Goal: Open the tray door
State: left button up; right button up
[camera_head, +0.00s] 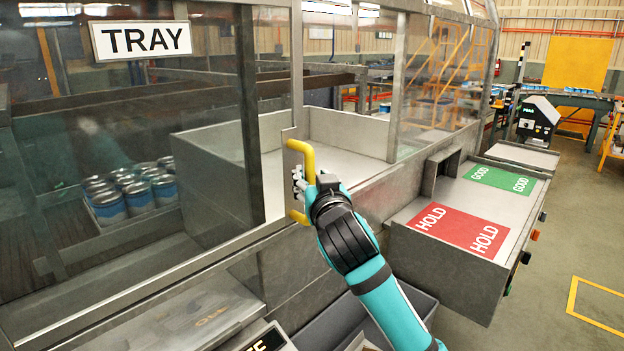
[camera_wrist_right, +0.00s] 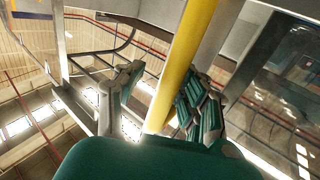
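The tray door is a framed clear panel with a white TRAY sign (camera_head: 141,40) at upper left. Its yellow handle (camera_head: 309,160) stands upright on a metal frame post. I cannot tell whether the door is fully shut. My right gripper (camera_head: 299,183) is at the handle in the head view and covers its middle. In the right wrist view, the handle (camera_wrist_right: 182,62) runs between the two spread fingers of the right gripper (camera_wrist_right: 160,100). It lies close to the right finger, with a visible gap to the left finger. My left gripper is not in view.
Behind the panel, several blue-and-silver cans (camera_head: 138,188) stand at left, near a grey metal bin (camera_head: 205,180). A side shelf with red HOLD (camera_head: 460,230) and green GOOD (camera_head: 500,179) areas juts out at right. Open floor (camera_head: 560,240) lies beyond it.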

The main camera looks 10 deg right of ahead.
jog(key=shift+a, duration=0.25)
jog(key=shift+s, duration=0.1)
jog(key=s+d, duration=0.1)
jog(key=s, duration=1)
jog(key=shift+s, duration=0.35)
